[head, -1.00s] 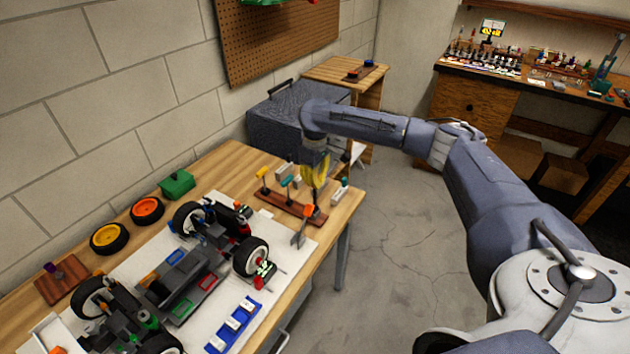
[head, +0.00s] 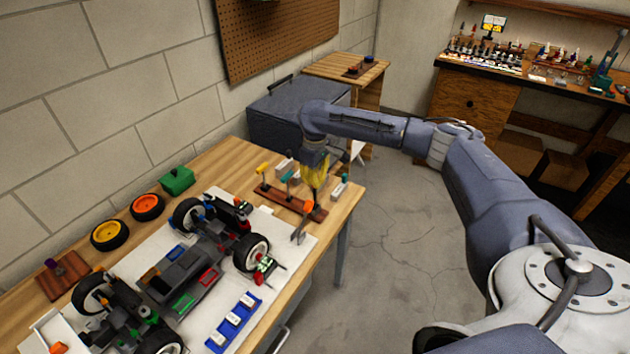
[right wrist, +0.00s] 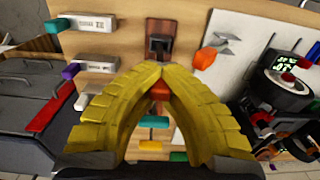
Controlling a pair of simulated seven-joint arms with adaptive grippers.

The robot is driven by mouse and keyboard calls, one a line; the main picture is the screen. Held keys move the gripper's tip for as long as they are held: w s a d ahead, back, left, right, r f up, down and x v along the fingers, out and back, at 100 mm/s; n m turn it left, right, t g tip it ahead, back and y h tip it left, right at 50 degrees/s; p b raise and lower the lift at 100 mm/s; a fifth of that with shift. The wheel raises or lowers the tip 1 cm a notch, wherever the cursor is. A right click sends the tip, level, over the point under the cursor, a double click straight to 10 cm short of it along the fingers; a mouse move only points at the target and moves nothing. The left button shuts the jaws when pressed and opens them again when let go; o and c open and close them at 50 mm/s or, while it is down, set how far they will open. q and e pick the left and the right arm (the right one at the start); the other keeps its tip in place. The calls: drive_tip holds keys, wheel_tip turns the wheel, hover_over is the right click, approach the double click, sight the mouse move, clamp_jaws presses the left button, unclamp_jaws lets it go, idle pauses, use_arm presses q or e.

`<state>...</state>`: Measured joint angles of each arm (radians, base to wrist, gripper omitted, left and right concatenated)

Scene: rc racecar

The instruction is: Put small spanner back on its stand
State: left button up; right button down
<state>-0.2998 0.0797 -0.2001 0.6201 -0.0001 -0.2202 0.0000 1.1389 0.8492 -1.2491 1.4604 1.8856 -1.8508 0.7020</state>
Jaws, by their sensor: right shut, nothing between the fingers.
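The small spanner has an orange handle and a grey forked end (head: 299,236). It lies at the front right of the table, beside the stand and by the edge of the white mat. In the right wrist view its orange handle (right wrist: 204,59) is right of my fingertips, apart from them. The red-brown wooden stand (head: 272,196) holds tools with yellow and teal handles; its end (right wrist: 161,28) shows beyond my fingers. My right gripper (head: 315,190), with yellow fingers, is shut and empty above the stand's right part, partly hiding it. My left gripper is not in view.
A racecar chassis (head: 185,275) stands on the white mat left of the stand. A blue tray (head: 234,322) lies in front. Grey-white blocks (head: 340,189) stand near the stand. A green box (head: 177,180) and two wheels (head: 109,235) are along the back.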

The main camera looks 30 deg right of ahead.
drive_tip(key=c, duration=1.6)
unclamp_jaws()
drive_tip(key=shift+o, duration=0.4)
drive_tip(key=shift+r, duration=0.1)
wheel_tip(320, 180, up, 12)
drive_tip(key=shift+f, duration=0.1)
